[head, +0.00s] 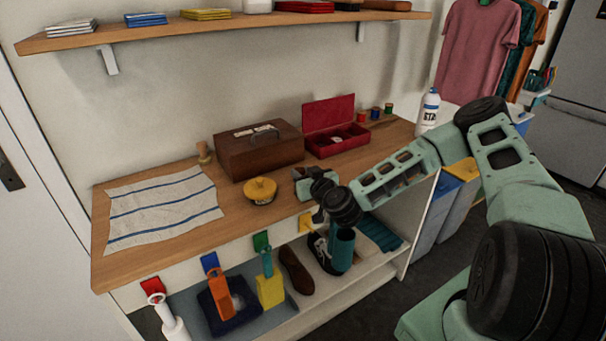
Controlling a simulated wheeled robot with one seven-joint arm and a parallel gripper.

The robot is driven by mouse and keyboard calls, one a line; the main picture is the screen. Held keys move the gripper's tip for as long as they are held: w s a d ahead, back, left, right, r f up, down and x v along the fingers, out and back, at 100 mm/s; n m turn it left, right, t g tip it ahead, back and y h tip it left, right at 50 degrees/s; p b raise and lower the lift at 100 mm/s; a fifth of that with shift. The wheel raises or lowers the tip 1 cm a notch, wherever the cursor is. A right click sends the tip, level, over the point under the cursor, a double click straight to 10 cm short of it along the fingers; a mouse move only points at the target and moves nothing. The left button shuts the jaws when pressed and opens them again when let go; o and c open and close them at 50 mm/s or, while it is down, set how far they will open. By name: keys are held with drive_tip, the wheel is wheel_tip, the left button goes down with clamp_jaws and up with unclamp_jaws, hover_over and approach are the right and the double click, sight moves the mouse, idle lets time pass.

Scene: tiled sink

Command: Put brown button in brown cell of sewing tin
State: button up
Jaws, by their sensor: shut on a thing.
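My gripper (303,186) is low over the front part of the wooden worktop, right of the yellow-lidded round pot. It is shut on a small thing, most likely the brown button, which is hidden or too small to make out. An open red box (337,142) with its lid raised stands behind the gripper, towards the back of the worktop, and appears to be the sewing tin. Small pale contents show in it, but its cells and their colours cannot be told apart. The gripper is in front of the box and apart from it.
A brown case (258,153) stands left of the red box. The yellow-lidded pot (261,190) is left of my gripper. Thread spools (375,113) and a white spray can (428,108) are at the back right. A striped cloth (163,207) covers the left of the worktop (232,225).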

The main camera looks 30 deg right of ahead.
drive_tip(key=shift+f, duration=0.2)
drive_tip(key=shift+f, duration=0.15)
drive_tip(key=o, duration=0.9)
drive_tip(key=shift+o, duration=0.2)
